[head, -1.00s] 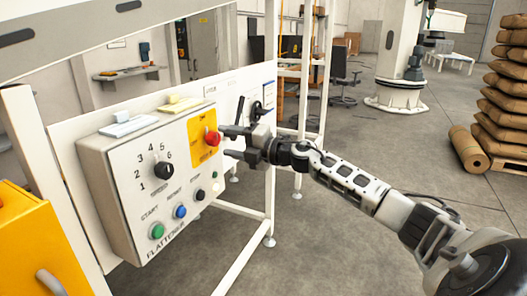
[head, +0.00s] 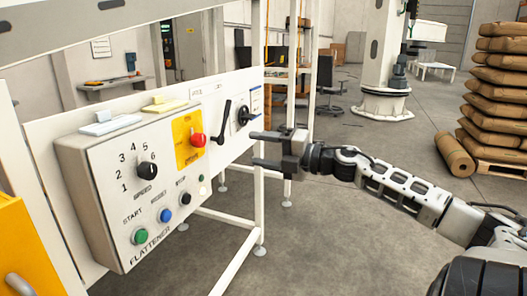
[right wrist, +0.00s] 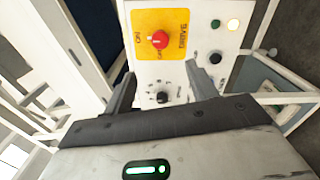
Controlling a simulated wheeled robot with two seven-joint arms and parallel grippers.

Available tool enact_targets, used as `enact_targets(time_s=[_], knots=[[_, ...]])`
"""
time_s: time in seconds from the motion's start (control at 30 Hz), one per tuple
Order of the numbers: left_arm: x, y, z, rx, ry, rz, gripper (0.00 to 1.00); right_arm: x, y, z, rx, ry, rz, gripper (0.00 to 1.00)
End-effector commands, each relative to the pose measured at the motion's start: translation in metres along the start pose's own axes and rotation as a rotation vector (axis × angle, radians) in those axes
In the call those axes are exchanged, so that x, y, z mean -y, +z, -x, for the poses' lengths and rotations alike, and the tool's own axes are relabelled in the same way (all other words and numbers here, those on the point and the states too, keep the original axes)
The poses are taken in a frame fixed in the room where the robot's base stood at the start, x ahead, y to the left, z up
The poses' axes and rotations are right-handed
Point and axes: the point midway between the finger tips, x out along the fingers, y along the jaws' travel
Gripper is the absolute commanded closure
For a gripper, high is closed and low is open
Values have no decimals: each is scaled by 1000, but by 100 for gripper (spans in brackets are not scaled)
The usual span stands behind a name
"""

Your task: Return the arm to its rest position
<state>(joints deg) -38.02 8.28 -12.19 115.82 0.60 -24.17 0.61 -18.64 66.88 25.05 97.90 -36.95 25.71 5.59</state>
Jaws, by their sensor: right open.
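My right gripper (head: 256,149) is open and empty, in the air right of the control box (head: 112,205). Its fingers point left toward the panel and are apart from the red knob (head: 198,140) on the yellow plate (head: 181,151). In the right wrist view, the open fingers (right wrist: 160,77) frame the panel face, with the red knob (right wrist: 159,40) on its yellow plate beyond them and nothing between them. My right arm reaches in from the lower right. My left gripper is not in view.
The box carries a black speed dial (head: 147,170), a green button (head: 141,236) and a blue button (head: 165,214). A black lever (head: 221,122) is on the panel behind. A white frame post (head: 259,215) stands near the gripper. Stacked sacks (head: 497,95) are far right; the floor between is clear.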

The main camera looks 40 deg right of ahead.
Motion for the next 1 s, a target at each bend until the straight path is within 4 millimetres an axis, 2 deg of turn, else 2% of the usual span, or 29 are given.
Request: enact_targets(time_s=[0.67,0.77,0.83,0.97,1.0], knots=[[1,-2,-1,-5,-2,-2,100,3,-1,2,3,0,-8,43],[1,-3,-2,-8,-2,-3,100,22,-8,4,24,-1,-74,43],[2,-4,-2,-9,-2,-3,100,49,-20,7,56,-4,-172,43],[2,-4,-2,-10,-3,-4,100,118,-60,16,155,-23,-442,43],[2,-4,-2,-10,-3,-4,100,140,-76,20,192,-36,-535,43]])
